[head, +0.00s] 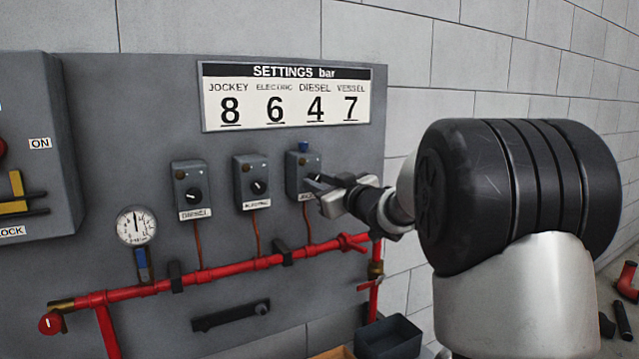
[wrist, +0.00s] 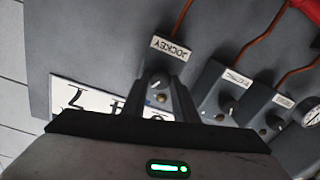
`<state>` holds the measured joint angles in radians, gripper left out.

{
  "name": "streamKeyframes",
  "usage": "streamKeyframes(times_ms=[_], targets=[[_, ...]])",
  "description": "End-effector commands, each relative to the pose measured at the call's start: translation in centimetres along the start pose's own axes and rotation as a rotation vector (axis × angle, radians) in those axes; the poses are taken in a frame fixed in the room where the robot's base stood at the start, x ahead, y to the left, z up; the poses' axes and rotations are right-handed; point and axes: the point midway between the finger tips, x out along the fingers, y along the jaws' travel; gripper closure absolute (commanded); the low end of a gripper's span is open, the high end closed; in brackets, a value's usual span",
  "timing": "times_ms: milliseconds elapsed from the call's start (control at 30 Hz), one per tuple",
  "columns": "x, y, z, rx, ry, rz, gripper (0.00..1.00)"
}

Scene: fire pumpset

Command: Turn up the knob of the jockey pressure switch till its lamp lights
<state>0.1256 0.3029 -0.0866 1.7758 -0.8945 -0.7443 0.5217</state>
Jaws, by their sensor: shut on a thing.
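The jockey pressure switch (head: 296,166) is the rightmost of three grey boxes on the panel, with a blue part on its top. My gripper (head: 318,184) reaches it from the right and covers its knob in the head view. In the wrist view its JOCKEY label (wrist: 171,47) shows upside down. There my gripper (wrist: 158,84) is shut on the switch's knob (wrist: 157,81), with one finger on each side. The lamp (head: 302,161) looks dull brown and unlit; it also shows dull in the wrist view (wrist: 161,98).
The electric switch (head: 246,178) and diesel switch (head: 187,184) stand to the left, their lamps dull. A settings sign (head: 293,98) reads jockey 8, electric 6, diesel 4, vessel 7. A red pipe (head: 220,270) runs below, with a pressure gauge (head: 136,226) at left.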

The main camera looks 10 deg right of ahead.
Motion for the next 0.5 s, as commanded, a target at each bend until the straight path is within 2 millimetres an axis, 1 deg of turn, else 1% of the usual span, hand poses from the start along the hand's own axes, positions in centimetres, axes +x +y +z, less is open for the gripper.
streamKeyframes(times_ms=[200,433,467,500], targets=[[0.0,0.04,-0.23,0.084,0.002,-0.001,0.96],[0.0,-0.03,-0.01,0.088,0.004,0.0,0.96],[0.0,-0.03,-0.01,0.088,0.004,0.0,0.71],[0.0,-0.02,-0.01,0.087,0.004,0.0,0.64]])
